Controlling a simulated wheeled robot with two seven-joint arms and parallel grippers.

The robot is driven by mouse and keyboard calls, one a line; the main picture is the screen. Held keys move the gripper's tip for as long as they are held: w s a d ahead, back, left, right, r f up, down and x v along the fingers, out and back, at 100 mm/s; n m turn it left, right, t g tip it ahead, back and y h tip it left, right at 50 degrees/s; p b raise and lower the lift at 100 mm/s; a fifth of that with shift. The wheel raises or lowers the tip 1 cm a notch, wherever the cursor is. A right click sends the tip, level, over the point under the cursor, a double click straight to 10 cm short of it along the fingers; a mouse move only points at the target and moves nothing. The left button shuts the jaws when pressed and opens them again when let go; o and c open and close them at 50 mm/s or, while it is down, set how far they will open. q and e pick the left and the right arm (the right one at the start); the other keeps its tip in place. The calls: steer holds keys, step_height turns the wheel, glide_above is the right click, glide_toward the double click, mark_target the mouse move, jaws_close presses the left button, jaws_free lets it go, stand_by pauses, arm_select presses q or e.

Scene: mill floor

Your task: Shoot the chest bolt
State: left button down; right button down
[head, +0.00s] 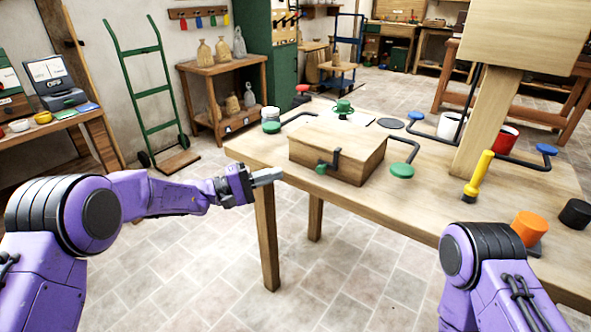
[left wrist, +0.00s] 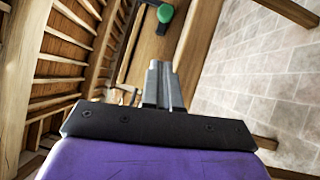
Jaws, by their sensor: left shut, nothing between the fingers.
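A wooden chest (head: 335,150) with a slanted lid sits closed near the table's left front part. On its front are a dark metal strap and a small green knob (head: 321,168), which looks like the bolt's handle; how far the bolt is shot I cannot tell. The green knob also shows at the top of the left wrist view (left wrist: 165,13). My left gripper (head: 268,176) is shut and empty, left of the chest and apart from it, near the table's front left edge. My right arm shows at lower right, but its gripper is not visible.
A wooden post stands at right. Floor before the table is clear.

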arm_select(q)
steer(key=v, duration=0.5)
steer(key=shift+s+a, duration=0.1)
steer(key=shift+s, duration=0.05)
